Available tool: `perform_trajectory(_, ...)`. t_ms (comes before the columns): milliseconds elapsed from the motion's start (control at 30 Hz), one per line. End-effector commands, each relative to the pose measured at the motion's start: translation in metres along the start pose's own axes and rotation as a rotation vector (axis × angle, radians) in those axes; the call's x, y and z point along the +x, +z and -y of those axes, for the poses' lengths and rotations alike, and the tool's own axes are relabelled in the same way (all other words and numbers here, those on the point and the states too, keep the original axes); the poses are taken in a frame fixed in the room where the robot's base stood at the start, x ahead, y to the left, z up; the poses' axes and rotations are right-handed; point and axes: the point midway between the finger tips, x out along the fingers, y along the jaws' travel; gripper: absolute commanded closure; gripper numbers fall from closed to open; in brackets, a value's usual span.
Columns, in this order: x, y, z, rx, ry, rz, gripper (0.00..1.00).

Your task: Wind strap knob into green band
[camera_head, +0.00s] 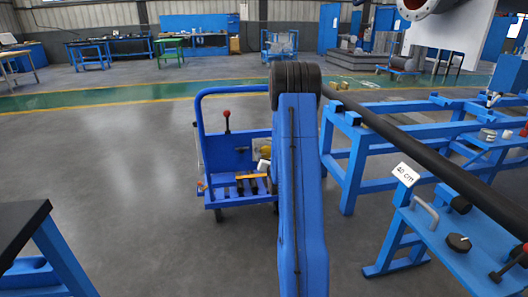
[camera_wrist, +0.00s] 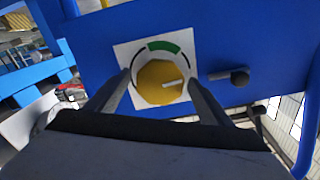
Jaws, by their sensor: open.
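The strap knob (camera_wrist: 160,82) is a round yellow knob with a white pointer line, in the middle of the wrist view. The line points to the right in the picture. It sits on a white dial plate (camera_wrist: 124,50) on a blue panel. The green band (camera_wrist: 163,46) is a short arc above the knob, and the pointer is outside it, clockwise of its right end. My gripper (camera_wrist: 160,78) is open, with one finger on each side of the knob. I cannot tell whether the fingers touch it. In the head view my arm hides the gripper.
A dark lever with a ball end (camera_wrist: 238,77) sticks out of the panel right of the dial. In the head view a blue cart (camera_head: 232,146) stands beside my arm. A blue frame with a long black bar (camera_head: 420,152) is on the right.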

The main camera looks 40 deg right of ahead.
Motion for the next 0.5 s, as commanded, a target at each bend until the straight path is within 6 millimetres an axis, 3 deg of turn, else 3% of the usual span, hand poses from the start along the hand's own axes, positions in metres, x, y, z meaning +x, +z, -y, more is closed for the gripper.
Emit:
perform_trajectory(400,-0.0016,-0.0004,-0.0012,0.0,0.0,0.0,0.26)
perform_trajectory(500,-0.0016,-0.0003,-0.0011,0.0,0.0,0.0,0.5)
